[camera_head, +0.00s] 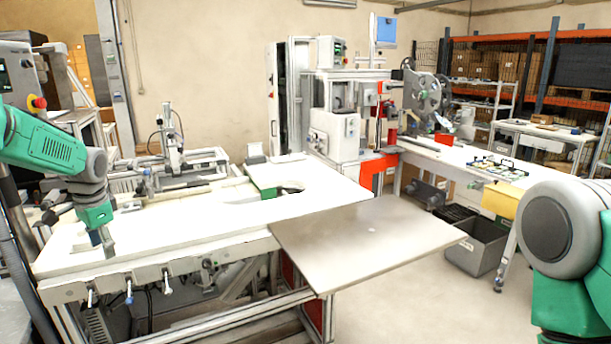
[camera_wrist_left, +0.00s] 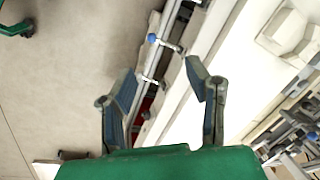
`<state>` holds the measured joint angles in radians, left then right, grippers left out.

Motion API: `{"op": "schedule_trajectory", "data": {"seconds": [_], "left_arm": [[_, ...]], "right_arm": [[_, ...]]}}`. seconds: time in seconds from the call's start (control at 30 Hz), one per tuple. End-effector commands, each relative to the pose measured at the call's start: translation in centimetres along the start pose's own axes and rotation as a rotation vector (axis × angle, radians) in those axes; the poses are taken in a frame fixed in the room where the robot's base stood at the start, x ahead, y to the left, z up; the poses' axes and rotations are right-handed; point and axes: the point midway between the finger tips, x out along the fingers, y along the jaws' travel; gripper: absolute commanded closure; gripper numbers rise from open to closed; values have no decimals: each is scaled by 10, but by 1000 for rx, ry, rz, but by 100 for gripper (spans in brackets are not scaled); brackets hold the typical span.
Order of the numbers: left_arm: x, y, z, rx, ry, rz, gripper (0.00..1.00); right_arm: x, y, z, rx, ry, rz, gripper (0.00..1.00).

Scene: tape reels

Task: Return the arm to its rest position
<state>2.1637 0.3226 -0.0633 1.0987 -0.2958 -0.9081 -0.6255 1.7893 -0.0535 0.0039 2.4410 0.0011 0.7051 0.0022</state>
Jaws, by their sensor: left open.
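My left arm comes in from the left of the head view, green and grey. Its left gripper (camera_head: 104,244) hangs down over the front left edge of the white table (camera_head: 230,215). In the left wrist view the left gripper (camera_wrist_left: 165,85) has its two fingers apart, with nothing between them. The table edge with its clamp levers lies below the fingers there. My right arm shows only as a grey and green part at the right edge of the head view; its gripper is out of view.
A grey plate (camera_head: 370,240) juts from the table's front right. A machine (camera_head: 340,120) stands behind it, with a reel (camera_head: 422,95) on the back bench. Grey bins (camera_head: 476,247) stand on the floor at right. A linear rig (camera_head: 172,150) sits at the table's back left. The white tabletop's middle is largely clear.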

Motion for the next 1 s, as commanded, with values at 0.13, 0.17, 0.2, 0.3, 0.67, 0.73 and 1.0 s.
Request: {"op": "schedule_trajectory", "data": {"seconds": [0.13,0.17,0.2,0.3,0.67,0.73,1.0], "left_arm": [[31,27,-1,-4,7,13,56],[37,34,-2,-5,8,15,56],[45,45,-3,-7,11,17,56],[70,74,-4,-15,17,27,56],[216,244,54,-123,38,120,56],[242,283,82,-164,37,141,56],[286,412,214,-339,3,176,56]], "right_arm": [[6,-1,0,-2,1,-1,60],[7,-1,0,-2,1,-1,60],[9,-1,0,-2,1,-1,60],[13,-1,0,-2,1,-1,60],[44,-1,2,-1,0,0,60],[51,-1,3,-1,0,0,60],[79,-1,4,-2,0,-1,60]]}}
